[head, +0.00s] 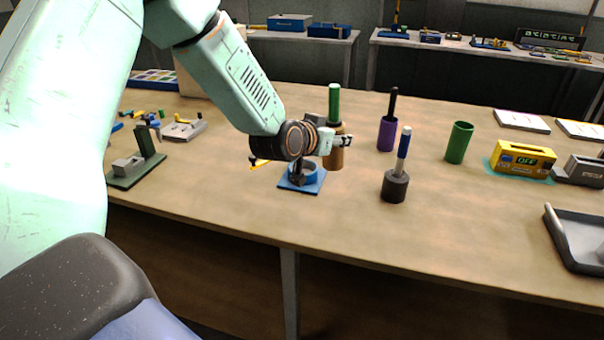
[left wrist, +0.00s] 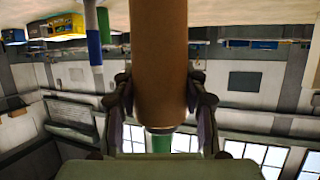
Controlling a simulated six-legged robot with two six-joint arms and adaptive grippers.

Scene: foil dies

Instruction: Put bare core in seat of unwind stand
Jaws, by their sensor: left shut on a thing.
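A brown cylinder, which looks like the bare core (head: 335,160), is upright with a green rod (head: 334,103) above its top. My left gripper (head: 342,141) is shut around the core's side. In the left wrist view the core (left wrist: 160,60) fills the space between both fingers, with green showing past its end. I cannot tell whether its base touches the table. A blue square base with a blue ring (head: 313,171), perhaps the unwind stand and its seat, is just left of and nearer than the core, partly hidden by my wrist. My right gripper is not in view.
To the right stand a purple cup (head: 387,135) with a black rod, a dark cylinder (head: 394,187) with a blue-topped rod and a green cup (head: 459,143). A green stand (head: 140,165) is at left. The front middle of the table is clear.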

